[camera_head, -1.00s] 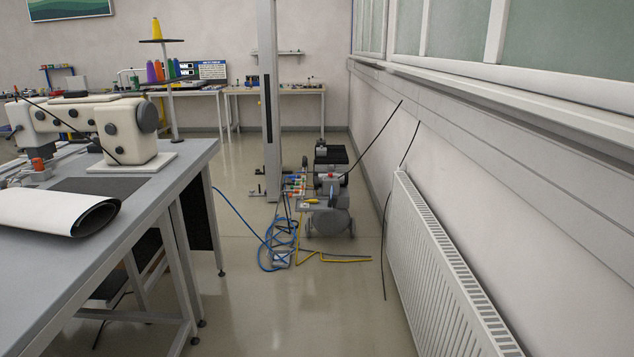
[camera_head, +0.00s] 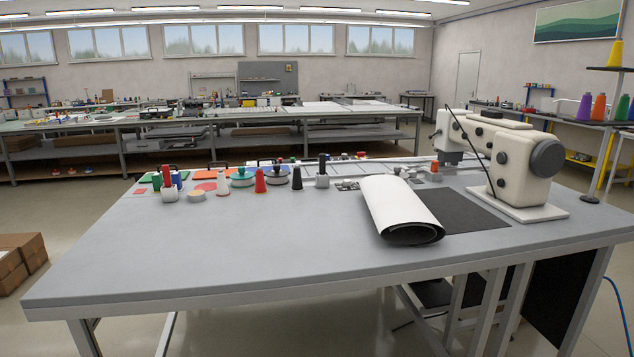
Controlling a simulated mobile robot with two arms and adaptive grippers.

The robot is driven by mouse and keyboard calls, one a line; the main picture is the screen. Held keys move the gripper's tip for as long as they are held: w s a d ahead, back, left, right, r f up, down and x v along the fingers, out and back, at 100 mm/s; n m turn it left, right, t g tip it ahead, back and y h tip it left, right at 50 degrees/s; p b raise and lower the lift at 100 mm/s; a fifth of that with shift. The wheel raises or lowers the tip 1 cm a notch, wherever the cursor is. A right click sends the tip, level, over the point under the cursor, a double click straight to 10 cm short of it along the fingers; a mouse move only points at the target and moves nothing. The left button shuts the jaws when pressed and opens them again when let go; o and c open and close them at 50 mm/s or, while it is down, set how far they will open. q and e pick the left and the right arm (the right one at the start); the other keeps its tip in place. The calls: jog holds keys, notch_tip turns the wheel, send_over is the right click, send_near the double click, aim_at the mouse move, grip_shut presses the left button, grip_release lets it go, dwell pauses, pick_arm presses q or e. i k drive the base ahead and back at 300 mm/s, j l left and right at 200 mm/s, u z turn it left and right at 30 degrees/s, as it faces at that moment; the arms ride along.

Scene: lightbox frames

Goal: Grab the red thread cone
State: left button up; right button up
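A red thread cone (camera_head: 260,181) stands upright on the grey work table (camera_head: 250,245), towards its far edge and left of the middle. A white cone (camera_head: 222,183) stands to its left and a black cone (camera_head: 297,179) to its right. Neither of my grippers is in view.
A white roll (camera_head: 400,208) lies right of the middle of the table, beside a sewing machine (camera_head: 515,165). The table's front left surface is clear. Cardboard boxes (camera_head: 22,258) stand on the floor at the left.

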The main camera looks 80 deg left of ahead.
aim_at(260, 188)
jog(key=u, duration=2.25)
